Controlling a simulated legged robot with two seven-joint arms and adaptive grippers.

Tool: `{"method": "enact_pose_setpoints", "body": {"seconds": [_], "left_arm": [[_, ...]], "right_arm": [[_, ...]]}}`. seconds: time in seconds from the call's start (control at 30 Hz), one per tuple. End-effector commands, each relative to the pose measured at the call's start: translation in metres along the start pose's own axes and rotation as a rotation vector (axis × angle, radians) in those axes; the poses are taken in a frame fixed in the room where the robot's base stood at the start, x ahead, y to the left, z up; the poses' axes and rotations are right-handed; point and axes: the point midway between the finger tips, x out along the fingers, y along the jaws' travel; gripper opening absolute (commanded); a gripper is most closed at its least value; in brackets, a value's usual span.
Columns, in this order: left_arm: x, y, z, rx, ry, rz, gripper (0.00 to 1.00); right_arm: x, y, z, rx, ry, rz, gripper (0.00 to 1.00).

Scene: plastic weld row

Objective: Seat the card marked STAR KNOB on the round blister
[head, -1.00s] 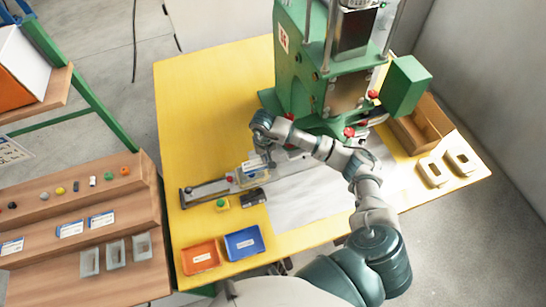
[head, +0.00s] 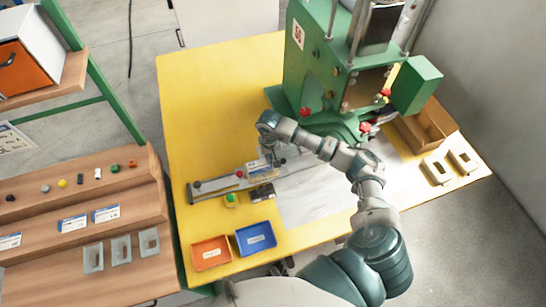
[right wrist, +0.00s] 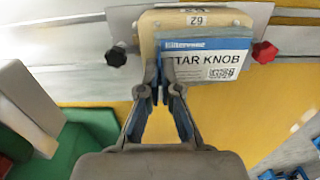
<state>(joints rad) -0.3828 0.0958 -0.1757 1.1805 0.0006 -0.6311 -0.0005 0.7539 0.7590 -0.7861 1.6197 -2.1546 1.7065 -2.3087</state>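The white card with a blue band (right wrist: 212,62) shows the letters TAR KNOB in the right wrist view; a finger covers its left end. My right gripper (right wrist: 162,78) is shut on the card's left edge, one fingertip on each side of it. The card lies over or just above a tan block (right wrist: 150,24) marked with small characters; whether it touches cannot be told. The round blister is hidden under the card. In the head view, the right gripper (head: 274,157) is over the slide rail (head: 215,184). My left gripper is not in view.
Orange (head: 211,253) and blue (head: 256,238) trays lie at the front. A cardboard box (head: 430,125) is at the right. Wooden shelves (head: 130,205) at left hold cards and blisters. The yellow table's back left is clear.

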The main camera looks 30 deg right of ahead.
Motion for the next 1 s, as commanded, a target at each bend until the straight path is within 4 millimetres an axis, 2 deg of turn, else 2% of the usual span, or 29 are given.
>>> {"method": "enact_pose_setpoints", "body": {"seconds": [0.37, 0.67, 1.0], "left_arm": [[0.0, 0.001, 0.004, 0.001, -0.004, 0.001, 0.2], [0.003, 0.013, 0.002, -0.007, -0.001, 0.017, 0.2], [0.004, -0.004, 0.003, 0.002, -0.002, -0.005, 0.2]], "right_arm": [[0.003, 0.006, -0.001, -0.003, -0.001, -0.017, 0.0], [0.0, 0.006, 0.001, -0.003, 0.002, -0.008, 0.0], [0.001, 0.012, 0.001, -0.003, 0.001, -0.013, 0.0]]}}
